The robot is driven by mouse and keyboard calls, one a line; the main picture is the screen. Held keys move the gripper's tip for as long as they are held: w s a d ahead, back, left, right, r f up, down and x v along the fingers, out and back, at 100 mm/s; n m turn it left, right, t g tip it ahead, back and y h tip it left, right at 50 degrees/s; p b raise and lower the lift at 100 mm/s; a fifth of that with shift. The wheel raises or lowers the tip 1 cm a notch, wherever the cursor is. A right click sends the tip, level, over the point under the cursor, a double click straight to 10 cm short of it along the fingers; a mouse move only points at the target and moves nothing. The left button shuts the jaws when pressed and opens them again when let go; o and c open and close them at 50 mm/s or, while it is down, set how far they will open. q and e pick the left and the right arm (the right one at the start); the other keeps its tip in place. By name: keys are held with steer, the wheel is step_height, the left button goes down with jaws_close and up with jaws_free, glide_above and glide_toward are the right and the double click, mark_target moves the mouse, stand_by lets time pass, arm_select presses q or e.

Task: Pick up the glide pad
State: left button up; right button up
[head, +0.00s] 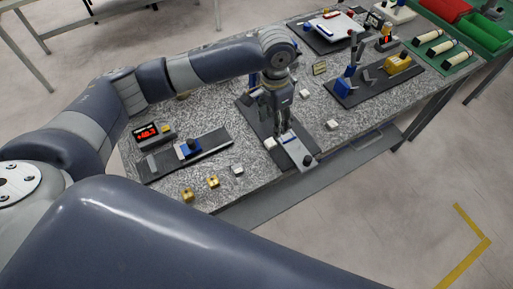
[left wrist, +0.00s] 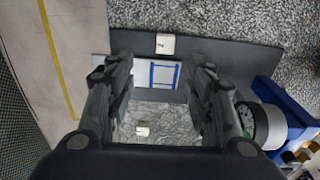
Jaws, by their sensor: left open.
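No single part is clearly marked as the glide pad; several small pale blocks could be it. One pale block (head: 270,143) with a dark mark is beside a grey plate (head: 305,158) on a dark board; in the left wrist view this block (left wrist: 165,44) is just beyond the fingertips. Another white block (head: 332,125) lies on the granite, seen between the fingers in the left wrist view (left wrist: 143,131). My left gripper (head: 281,126) is open and points down above the plate's blue-outlined area (left wrist: 162,74). Nothing is visibly held. My right gripper is out of view.
A fixture with a red display (head: 147,132) and a dark board is at left. Brass blocks (head: 213,182) and a pale block (head: 238,169) are near the front edge. A blue fixture (head: 345,84) and yellow part (head: 398,63) stand right. A round dial (left wrist: 265,125) is beside the fingers.

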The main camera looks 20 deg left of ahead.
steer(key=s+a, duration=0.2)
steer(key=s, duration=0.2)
arm_select(q)
steer(key=p, duration=0.1)
glide_above(269, 143)
steer(key=f, duration=0.5)
steer(key=shift+w+d+f, duration=0.15)
steer(key=shift+d+f, duration=0.15)
steer(key=shift+d, duration=0.1)
steer(key=shift+a+f+p, duration=0.15)
steer(key=shift+f+p, duration=0.1)
steer(key=shift+p, duration=0.2)
steer(key=f, duration=0.1)
steer(key=f+p, duration=0.1)
steer(key=f, duration=0.2)
steer(key=shift+a+f, duration=0.15)
steer(key=shift+a, duration=0.1)
steer(key=shift+f, duration=0.15)
steer(key=c, duration=0.9)
steer(key=shift+c, duration=0.3)
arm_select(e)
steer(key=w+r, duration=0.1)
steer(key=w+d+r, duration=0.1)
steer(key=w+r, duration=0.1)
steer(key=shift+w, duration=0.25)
